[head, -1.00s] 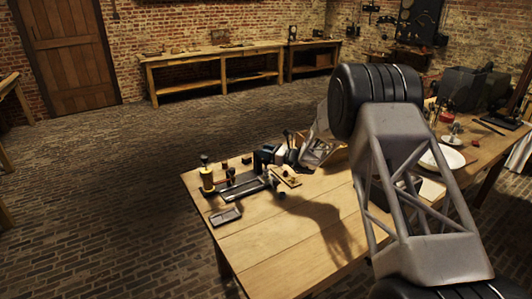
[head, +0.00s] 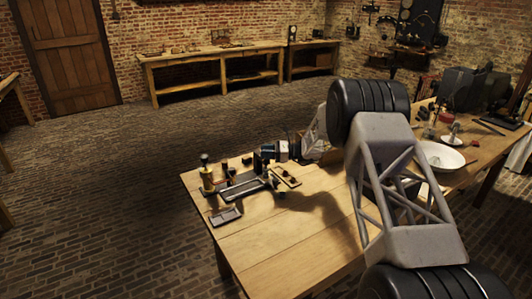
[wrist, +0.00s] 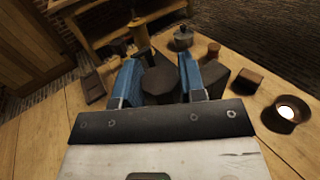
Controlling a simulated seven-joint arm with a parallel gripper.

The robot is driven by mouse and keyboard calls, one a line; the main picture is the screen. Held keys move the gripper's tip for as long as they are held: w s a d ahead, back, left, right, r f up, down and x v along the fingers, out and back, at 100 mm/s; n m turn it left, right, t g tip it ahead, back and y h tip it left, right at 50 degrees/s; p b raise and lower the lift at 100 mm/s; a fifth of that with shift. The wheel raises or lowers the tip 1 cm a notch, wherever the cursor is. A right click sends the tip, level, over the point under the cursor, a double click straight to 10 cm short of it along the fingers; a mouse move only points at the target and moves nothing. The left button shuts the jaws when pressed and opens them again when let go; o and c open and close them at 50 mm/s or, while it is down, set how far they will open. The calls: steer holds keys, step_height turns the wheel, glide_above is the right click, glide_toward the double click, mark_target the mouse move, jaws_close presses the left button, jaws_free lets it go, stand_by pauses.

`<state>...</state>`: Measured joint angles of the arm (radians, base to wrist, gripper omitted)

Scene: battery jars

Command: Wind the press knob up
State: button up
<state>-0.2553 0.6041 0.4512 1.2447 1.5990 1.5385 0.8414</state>
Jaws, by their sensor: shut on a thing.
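The press (head: 243,186) stands near the left corner of the wooden table in the head view, with a dark flat base and a dark upright part. My gripper (head: 266,153) is at the upright part of the press, coming in from the right. In the wrist view my gripper (wrist: 160,78) has two blue fingers, one on each side of a dark, round knob (wrist: 161,86). It is shut on this knob. The fingers and the dark wrist edge hide part of the knob and the press below it.
A yellow jar (head: 206,178) with a dark top and a small dark tray (head: 225,215) stand left of the press. A flat wooden piece (head: 286,177) lies to its right. A white bowl (head: 440,156) is further right. The front table top is clear.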

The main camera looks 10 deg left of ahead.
steer(key=o, duration=0.9)
steer(key=shift+v, duration=3.9)
steer(key=shift+r, duration=0.15)
